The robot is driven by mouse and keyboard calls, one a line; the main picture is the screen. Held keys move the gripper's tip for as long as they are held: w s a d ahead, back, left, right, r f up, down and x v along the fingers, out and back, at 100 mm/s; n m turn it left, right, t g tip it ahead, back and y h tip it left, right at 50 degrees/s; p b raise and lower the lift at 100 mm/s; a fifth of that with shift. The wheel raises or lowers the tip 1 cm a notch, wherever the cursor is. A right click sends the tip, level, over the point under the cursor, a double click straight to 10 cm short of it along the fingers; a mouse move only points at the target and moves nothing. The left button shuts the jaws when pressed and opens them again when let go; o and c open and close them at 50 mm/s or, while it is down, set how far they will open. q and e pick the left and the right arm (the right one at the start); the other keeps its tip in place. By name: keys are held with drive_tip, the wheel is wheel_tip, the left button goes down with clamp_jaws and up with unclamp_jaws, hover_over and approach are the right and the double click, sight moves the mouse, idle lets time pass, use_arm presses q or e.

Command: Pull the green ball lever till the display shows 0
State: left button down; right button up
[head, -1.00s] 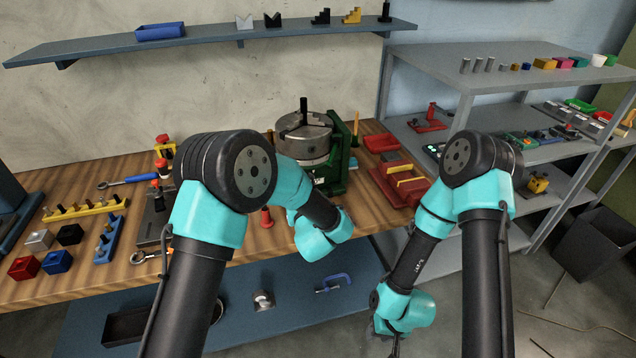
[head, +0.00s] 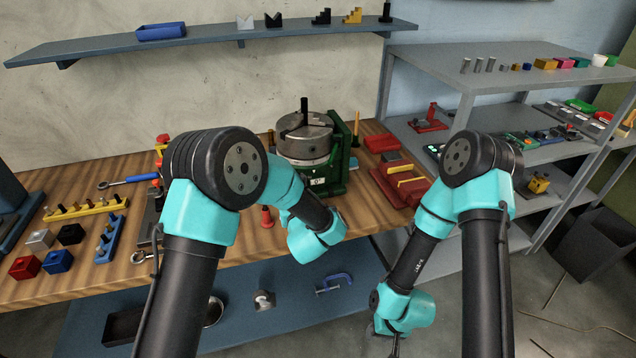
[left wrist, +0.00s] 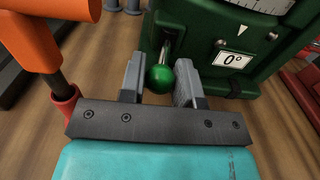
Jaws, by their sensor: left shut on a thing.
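The green ball lever (left wrist: 172,75) sticks out from the front of a dark green indexing fixture (left wrist: 200,25) in the left wrist view. My left gripper (left wrist: 159,82) has one finger on each side of the ball and is shut on it. The display (left wrist: 233,60) on the fixture reads 0°. In the head view the fixture (head: 340,165) stands on the bench with a round grey chuck (head: 305,137) and the small display (head: 318,181); my left arm hides the ball and left gripper there. My right gripper (head: 388,338) hangs low, and its jaws are too small to judge.
An orange-topped post with a red base (left wrist: 64,100) stands close left of my left gripper. A grey shelf unit (head: 470,75) stands further right.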

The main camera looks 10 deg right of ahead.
use_arm(q)
drive_tip(key=shift+a, duration=0.75)
drive_tip(key=c, duration=0.8)
unclamp_jaws()
drive_tip(key=shift+d, duration=0.1)
drive_tip(key=shift+o, duration=0.2)
drive_tip(key=shift+s, duration=0.1)
drive_tip(key=shift+s+d, duration=0.2)
drive_tip(key=shift+s, duration=0.9)
drive_tip(key=shift+s+d, duration=0.2)
drive_tip(key=shift+s, duration=0.9)
drive_tip(key=shift+s+d, duration=0.2)
drive_tip(key=shift+s, duration=0.9)
